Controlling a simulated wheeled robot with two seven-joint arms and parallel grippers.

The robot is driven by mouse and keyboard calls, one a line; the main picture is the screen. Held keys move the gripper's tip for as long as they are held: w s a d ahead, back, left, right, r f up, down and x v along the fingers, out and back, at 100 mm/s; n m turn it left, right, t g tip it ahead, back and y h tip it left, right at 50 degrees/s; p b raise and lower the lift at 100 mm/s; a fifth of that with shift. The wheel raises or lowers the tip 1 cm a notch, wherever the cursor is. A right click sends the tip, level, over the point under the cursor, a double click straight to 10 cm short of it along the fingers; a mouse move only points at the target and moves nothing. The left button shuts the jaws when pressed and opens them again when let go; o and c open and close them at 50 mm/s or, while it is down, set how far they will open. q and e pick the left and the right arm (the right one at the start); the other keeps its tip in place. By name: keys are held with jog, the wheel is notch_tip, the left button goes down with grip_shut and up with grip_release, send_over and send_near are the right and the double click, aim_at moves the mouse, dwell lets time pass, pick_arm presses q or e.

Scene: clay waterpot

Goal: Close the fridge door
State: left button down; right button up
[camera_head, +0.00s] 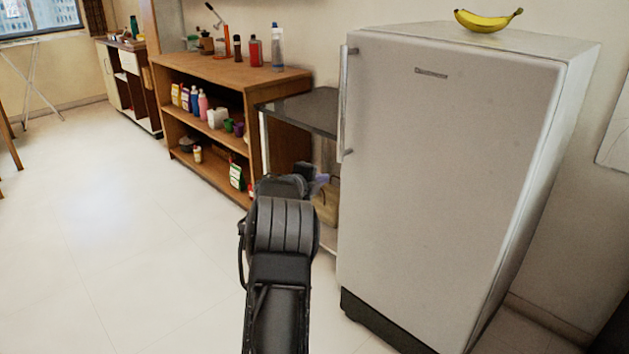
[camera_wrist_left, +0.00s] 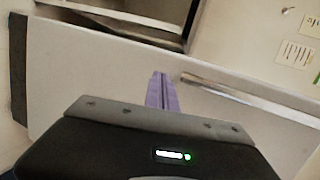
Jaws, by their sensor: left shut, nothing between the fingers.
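The white fridge door (camera_head: 440,170) fills the right half of the head view. It looks flush with the fridge body (camera_head: 565,180), and I see no gap along its top or right edge. A long metal handle (camera_head: 344,105) runs down its left edge. In the left wrist view the handle (camera_wrist_left: 245,95) lies across a pale panel (camera_wrist_left: 90,70), which looks like the door. My left gripper (camera_head: 319,183) is left of the door, below the handle, partly hidden by its own wrist. Its purple fingers (camera_wrist_left: 162,92) are together and empty. My right gripper is out of view.
A banana (camera_head: 487,20) lies on top of the fridge. A dark-topped table (camera_head: 305,108) stands close to the fridge's left side. A wooden shelf (camera_head: 225,75) with bottles is farther left. The floor (camera_head: 120,220) at the left is clear.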

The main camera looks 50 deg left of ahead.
pick_arm(q)
jog(key=v, duration=0.2)
jog(key=shift+s+a, duration=0.2)
jog(key=shift+s, duration=0.15)
dwell(0.4)
